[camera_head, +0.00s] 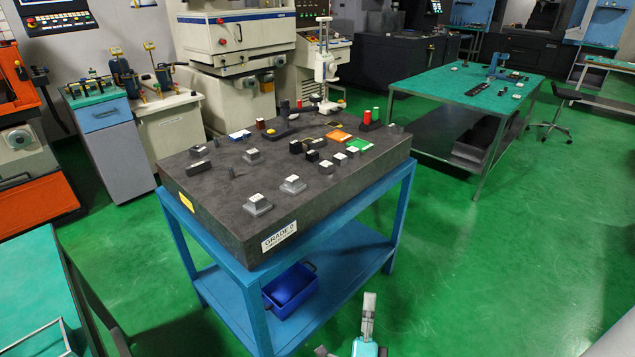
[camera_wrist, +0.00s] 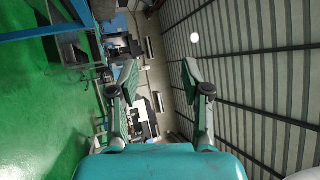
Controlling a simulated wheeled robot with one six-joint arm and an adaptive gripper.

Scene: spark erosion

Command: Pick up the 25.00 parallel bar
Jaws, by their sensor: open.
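A dark granite surface plate (camera_head: 225,205) on a blue stand carries several small blocks and gauges. I cannot tell which one is the 25.00 parallel bar, as the markings are too small to read. Candidates include a grey block with a pale top (camera_head: 198,167) at the left, stepped grey blocks (camera_head: 257,205) near the front, and small dark blocks (camera_head: 312,156) in the middle. My gripper (camera_wrist: 158,78) is open and empty in the wrist view, facing the far wall and ceiling. In the head view, part of it shows at the bottom, well in front of the plate and apart from it.
The blue stand (camera_head: 240,283) has a lower shelf with a blue bin (camera_head: 290,290). A green-topped table (camera_head: 455,90) stands at the back right. Machines stand behind the plate, and a teal bench (camera_head: 30,290) is at the left. Green floor is clear to the right.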

